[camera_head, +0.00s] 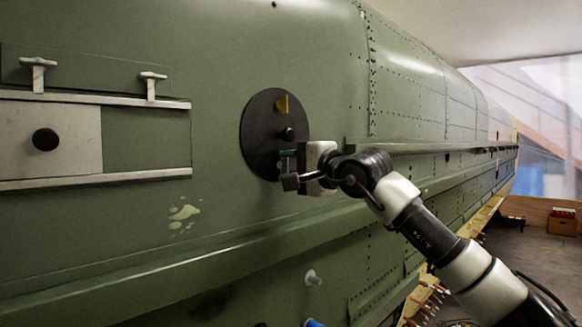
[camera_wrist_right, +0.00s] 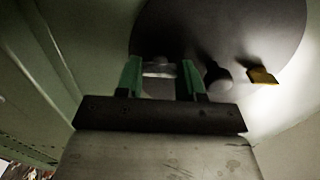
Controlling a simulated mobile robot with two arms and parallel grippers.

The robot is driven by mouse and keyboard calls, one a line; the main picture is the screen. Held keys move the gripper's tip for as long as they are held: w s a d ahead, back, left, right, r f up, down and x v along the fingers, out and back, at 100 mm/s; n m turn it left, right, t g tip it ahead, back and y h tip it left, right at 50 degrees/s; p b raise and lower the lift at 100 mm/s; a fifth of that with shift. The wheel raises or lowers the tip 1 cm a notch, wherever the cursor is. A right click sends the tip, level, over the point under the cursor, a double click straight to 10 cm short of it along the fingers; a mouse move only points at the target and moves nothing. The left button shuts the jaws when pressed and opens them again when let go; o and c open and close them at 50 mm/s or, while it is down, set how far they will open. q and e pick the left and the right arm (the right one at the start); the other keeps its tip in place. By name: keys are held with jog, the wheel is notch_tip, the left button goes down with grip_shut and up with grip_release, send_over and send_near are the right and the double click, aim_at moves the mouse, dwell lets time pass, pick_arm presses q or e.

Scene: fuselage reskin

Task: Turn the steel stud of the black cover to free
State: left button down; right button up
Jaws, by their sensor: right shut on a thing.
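The round black cover (camera_head: 258,125) sits on the green fuselage skin, left of my right arm; it fills the upper part of the right wrist view (camera_wrist_right: 230,25). My right gripper (camera_head: 286,160) is at the cover's lower right edge. In the wrist view its two green fingers (camera_wrist_right: 160,76) are shut on the steel stud (camera_wrist_right: 159,69), which shows pale between them. A black knob (camera_head: 287,134) and a yellow tab (camera_head: 282,104) stand on the cover above the gripper. The gripper hides the stud in the head view. My left gripper is not in view.
At left, two rails (camera_head: 100,180) hold a pale sliding panel (camera_head: 75,150) with a black knob, below two T-shaped handles (camera_head: 38,72). A long ledge (camera_head: 190,250) runs below the cover. A pale peg (camera_head: 312,278) sticks out below it.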

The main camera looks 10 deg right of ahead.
dwell(0.3)
jog(key=o, duration=0.9)
jog(key=shift+o, duration=0.2)
jog(key=shift+s+d+f+b, duration=0.1)
jog(key=shift+s+d+b, duration=0.05)
jog(key=shift+s+b, duration=0.15)
jog(key=b+v, duration=0.5)
jog(key=v, duration=0.5)
